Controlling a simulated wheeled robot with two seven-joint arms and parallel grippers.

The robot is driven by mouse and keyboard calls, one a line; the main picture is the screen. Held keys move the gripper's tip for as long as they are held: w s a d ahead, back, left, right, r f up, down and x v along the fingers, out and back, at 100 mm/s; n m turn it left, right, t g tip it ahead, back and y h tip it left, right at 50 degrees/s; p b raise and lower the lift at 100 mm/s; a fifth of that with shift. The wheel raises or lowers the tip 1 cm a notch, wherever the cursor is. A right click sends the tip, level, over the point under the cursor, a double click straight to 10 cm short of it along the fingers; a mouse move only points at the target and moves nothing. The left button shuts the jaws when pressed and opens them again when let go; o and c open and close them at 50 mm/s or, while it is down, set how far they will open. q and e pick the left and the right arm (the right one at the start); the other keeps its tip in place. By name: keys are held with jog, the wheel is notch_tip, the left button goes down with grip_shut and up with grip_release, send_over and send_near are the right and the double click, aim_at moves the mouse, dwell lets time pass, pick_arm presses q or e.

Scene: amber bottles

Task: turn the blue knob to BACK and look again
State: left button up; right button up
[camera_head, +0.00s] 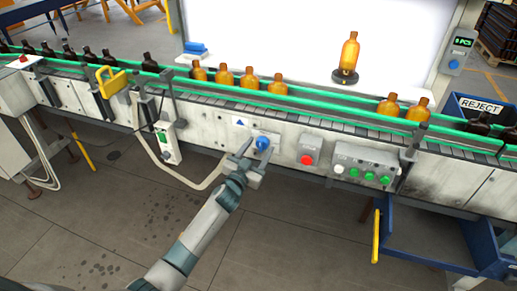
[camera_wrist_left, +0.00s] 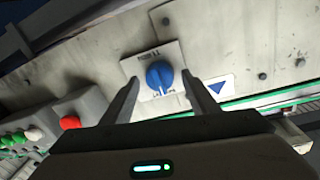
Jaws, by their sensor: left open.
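The blue knob (camera_head: 263,143) sits on a pale plate on the conveyor's front panel. In the left wrist view the blue knob (camera_wrist_left: 160,75) shows its pointer ridge; the small lettering around it is too blurred to read. My left gripper (camera_head: 254,153) is open in front of the knob. In the left wrist view its two fingers (camera_wrist_left: 160,95) stand on either side of the knob, apart from each other; I cannot tell whether they touch it. An amber bottle (camera_head: 350,52) stands on a dark round base before the bright white panel. My right gripper is not in view.
A red button (camera_head: 307,159) and a box with white and green buttons (camera_head: 362,174) sit right of the knob. Amber and dark bottles (camera_head: 249,77) stand along the green-railed conveyor. A blue REJECT bin (camera_head: 480,105) is at right.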

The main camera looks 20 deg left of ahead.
pick_arm(q)
jog(key=shift+c, duration=0.6)
jog(key=c, duration=0.9)
jog(key=shift+m, duration=0.4)
jog(key=m+p, duration=0.1)
jog(key=m, duration=0.2)
jog(key=shift+r, duration=0.1)
jog(key=m, duration=0.4)
jog(key=shift+d+m+y+p, duration=0.1)
jog(key=shift+m+y+p, duration=0.2)
jog(key=shift+m, duration=0.1)
jog(key=m, duration=0.4)
jog(key=shift+g, duration=0.3)
jog(key=m+y+p, duration=0.1)
jog(key=m, duration=0.3)
jog(key=shift+d, duration=0.1)
jog(key=shift+m, duration=0.3)
